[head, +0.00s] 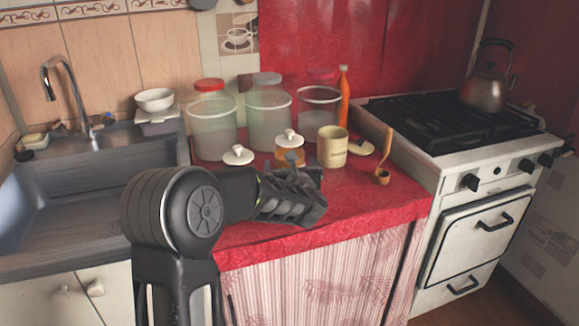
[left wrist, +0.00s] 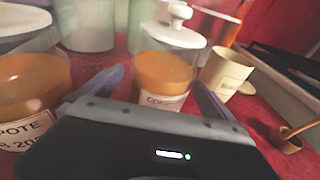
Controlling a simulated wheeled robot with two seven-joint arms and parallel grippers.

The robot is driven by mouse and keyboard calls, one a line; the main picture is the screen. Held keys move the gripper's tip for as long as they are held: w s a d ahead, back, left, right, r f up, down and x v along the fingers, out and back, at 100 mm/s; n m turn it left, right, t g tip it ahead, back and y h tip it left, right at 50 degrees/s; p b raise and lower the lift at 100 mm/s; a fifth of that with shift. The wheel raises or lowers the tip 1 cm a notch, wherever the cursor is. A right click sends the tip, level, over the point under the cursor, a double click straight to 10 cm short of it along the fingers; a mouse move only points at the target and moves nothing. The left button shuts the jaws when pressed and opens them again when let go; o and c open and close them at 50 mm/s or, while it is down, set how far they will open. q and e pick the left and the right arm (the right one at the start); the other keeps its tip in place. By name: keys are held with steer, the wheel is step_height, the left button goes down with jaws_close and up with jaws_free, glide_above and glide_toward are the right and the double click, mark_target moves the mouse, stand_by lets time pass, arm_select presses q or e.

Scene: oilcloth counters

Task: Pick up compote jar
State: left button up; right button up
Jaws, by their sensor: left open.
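A compote jar (head: 290,155) with orange contents and a white knobbed lid stands on the red cloth counter. In the left wrist view this jar (left wrist: 165,72) is upright, straight ahead, with part of a white label showing. A second, similar jar (left wrist: 30,85) stands to the left, its label partly cut off; in the head view mostly its white lid (head: 238,155) shows, the rest behind my arm. My left gripper (head: 302,174) is open and empty, in front of the middle jar. Its fingers point towards the jar's two sides; whether they touch it I cannot tell. My right gripper is out of view.
Large clear canisters (head: 268,112) stand behind the jars, beside an orange bottle (head: 344,97). A cream mug (head: 332,148) and a wooden scoop (head: 382,175) are to the right. A sink lies left, a stove right. The counter's front right is clear.

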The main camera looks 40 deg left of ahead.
arm_select(q)
steer(key=shift+x, duration=1.05)
steer(key=shift+c, duration=0.6)
steer(key=c, duration=1.9)
steer(key=shift+r, duration=0.15)
steer(key=shift+c, duration=0.2)
